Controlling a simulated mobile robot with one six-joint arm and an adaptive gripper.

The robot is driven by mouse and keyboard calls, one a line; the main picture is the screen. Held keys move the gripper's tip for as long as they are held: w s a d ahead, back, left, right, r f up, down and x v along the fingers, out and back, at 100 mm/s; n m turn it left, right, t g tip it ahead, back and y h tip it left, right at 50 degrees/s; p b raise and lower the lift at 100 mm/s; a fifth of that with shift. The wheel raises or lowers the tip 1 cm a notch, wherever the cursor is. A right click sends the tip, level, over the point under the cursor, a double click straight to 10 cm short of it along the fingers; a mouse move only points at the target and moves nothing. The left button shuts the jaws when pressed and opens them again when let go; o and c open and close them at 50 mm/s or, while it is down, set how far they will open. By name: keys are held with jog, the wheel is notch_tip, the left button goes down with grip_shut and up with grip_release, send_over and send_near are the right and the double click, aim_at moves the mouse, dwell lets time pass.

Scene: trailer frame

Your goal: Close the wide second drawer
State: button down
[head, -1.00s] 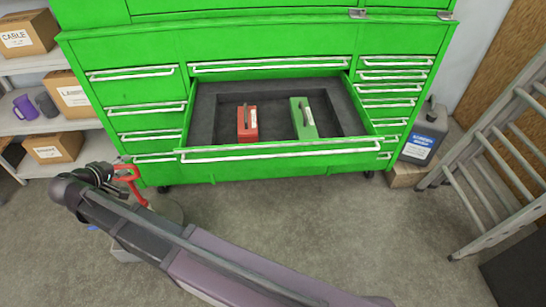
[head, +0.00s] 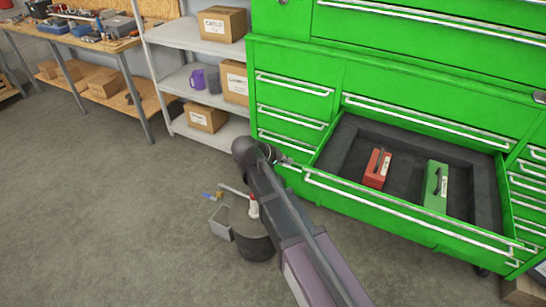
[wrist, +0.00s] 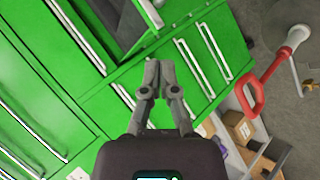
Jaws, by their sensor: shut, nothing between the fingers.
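The wide drawer (head: 400,215) of the green tool chest is pulled out, with a long silver handle along its front. It has a dark lining and holds a red case (head: 376,168) and a green case (head: 436,187). In the wrist view part of the open drawer (wrist: 138,42) shows at the top, tilted. My gripper (head: 287,162) appears just left of the drawer front's left end in the head view; contact cannot be told. In the wrist view my gripper (wrist: 158,66) has its fingertips together, with nothing between them, over the green chest front.
Shut narrow drawers (head: 292,115) stand left of the open one. A grey shelf (head: 185,80) with boxes and a workbench (head: 100,45) are farther left. A dark bucket (head: 254,235) stands beside my arm. A red-handled tool (wrist: 258,95) shows in the wrist view. Floor at left is clear.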

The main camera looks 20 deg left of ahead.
jog(key=d+r+g+p, duration=0.1)
jog(key=d, duration=0.3)
jog(key=d+r+m+g+p, duration=0.1)
jog(key=d+p, duration=0.1)
jog(key=d, duration=0.2)
jog(key=d+r+m+g+p, duration=0.1)
jog(key=d, duration=0.3)
jog(key=shift+p, duration=0.4)
jog(key=s+d+r+m+g+y+p, duration=0.1)
jog(key=s+d+r+y+p, duration=0.1)
jog(key=d, duration=0.6)
jog(key=s+d+r+m+g+y+p, duration=0.2)
jog(key=s+d+r+p, duration=0.2)
jog(key=d+p, duration=0.3)
jog(key=s+d+r+m+g+y+p, duration=0.1)
jog(key=s+d+r+p, duration=0.3)
jog(key=d, duration=0.4)
jog(key=shift+d+r+m+g+y+p, duration=0.25)
jog(key=shift+d+m+g+y+p, duration=0.15)
jog(key=shift+m+y+p, duration=0.25)
jog(key=shift+d, duration=0.1)
